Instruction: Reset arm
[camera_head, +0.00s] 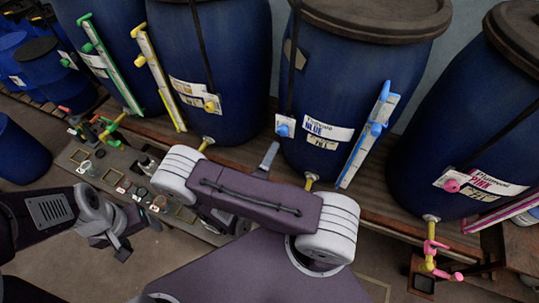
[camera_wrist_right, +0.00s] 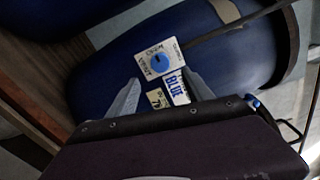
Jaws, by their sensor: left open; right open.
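My right arm reaches across the middle of the head view, and its gripper (camera_head: 268,158) is mostly hidden behind my purple wrist link. In the right wrist view the gripper (camera_wrist_right: 160,90) is open and empty, its two grey fingers apart in front of the blue vat. A white "BLUE" label (camera_head: 327,130) is on that vat (camera_head: 345,80); the label also shows between the fingers in the wrist view (camera_wrist_right: 175,88). My left gripper (camera_head: 117,246) is at the lower left of the head view, open, with nothing seen in it, over the floor near the low bench.
Several dark blue vats stand along the wooden shelf (camera_head: 390,200). A low bench (camera_head: 75,155) with small dishes and tools is at the left. A pink valve (camera_head: 432,250) hangs under the right vat (camera_head: 470,130). Floor is clear at the lower left.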

